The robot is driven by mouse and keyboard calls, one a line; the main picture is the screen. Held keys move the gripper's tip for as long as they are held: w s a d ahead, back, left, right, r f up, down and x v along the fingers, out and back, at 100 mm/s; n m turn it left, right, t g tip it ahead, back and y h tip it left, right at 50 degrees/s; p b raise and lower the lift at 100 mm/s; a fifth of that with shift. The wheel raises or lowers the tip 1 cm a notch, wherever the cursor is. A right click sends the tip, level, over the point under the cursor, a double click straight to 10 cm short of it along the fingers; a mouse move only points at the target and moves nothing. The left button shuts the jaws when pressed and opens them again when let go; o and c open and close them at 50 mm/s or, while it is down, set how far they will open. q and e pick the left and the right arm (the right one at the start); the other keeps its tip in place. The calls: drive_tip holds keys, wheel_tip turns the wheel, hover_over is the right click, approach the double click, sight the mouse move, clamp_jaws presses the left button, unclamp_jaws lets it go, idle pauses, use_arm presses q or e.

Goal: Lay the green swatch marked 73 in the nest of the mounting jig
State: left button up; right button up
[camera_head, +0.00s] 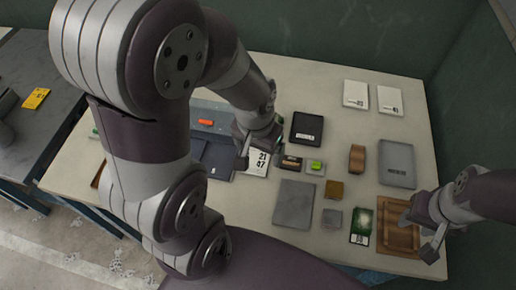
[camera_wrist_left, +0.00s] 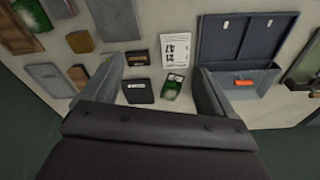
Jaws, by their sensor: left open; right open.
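A small green swatch with a pale label (camera_wrist_left: 173,85) lies on the table between my left fingers in the left wrist view. Its number is too small to read. In the head view my left gripper (camera_head: 257,148) hides that spot; it is open and empty above the table. A larger green piece with a white label (camera_head: 361,222) lies at the front right, number also unreadable. A brown wooden frame with a recess (camera_head: 386,237), possibly the mounting jig, lies beside it. My right gripper (camera_head: 420,238) is open above that frame and hides part of it.
A white card with large digits (camera_head: 257,163) lies by my left gripper. Around it are a black labelled tray (camera_head: 306,128), a small block with a bright green top (camera_head: 316,166), a grey slab (camera_head: 294,205) and a blue-grey case (camera_wrist_left: 250,40) with an orange piece (camera_head: 205,122).

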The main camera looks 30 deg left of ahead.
use_arm(q)
drive_tip(key=w+a+f+p, duration=0.1)
drive_tip(key=w+a+f, duration=0.1)
drive_tip(key=w, duration=0.5)
drive_tip(key=w+a+f+m+g, duration=0.1)
drive_tip(key=w+a+f, duration=0.15)
drive_tip(key=w, duration=0.55)
drive_tip(key=w+a+f+p, duration=0.1)
drive_tip(key=w+a, duration=0.1)
drive_tip(key=w, duration=0.5)
drive_tip(key=f+p, duration=0.1)
drive_tip(key=f, duration=0.3)
drive_tip(key=f+p, duration=0.1)
drive_tip(key=f, duration=0.3)
drive_tip(key=s+f+p, duration=0.1)
drive_tip(key=f+p, duration=0.1)
drive_tip(key=f, duration=0.2)
drive_tip(key=shift+a+f, duration=0.1)
drive_tip(key=shift+a, duration=0.2)
drive_tip(key=shift+w+f, duration=0.1)
drive_tip(key=shift+f, duration=0.1)
drive_tip(key=c, duration=1.2)
drive_tip(key=shift+r, duration=0.1)
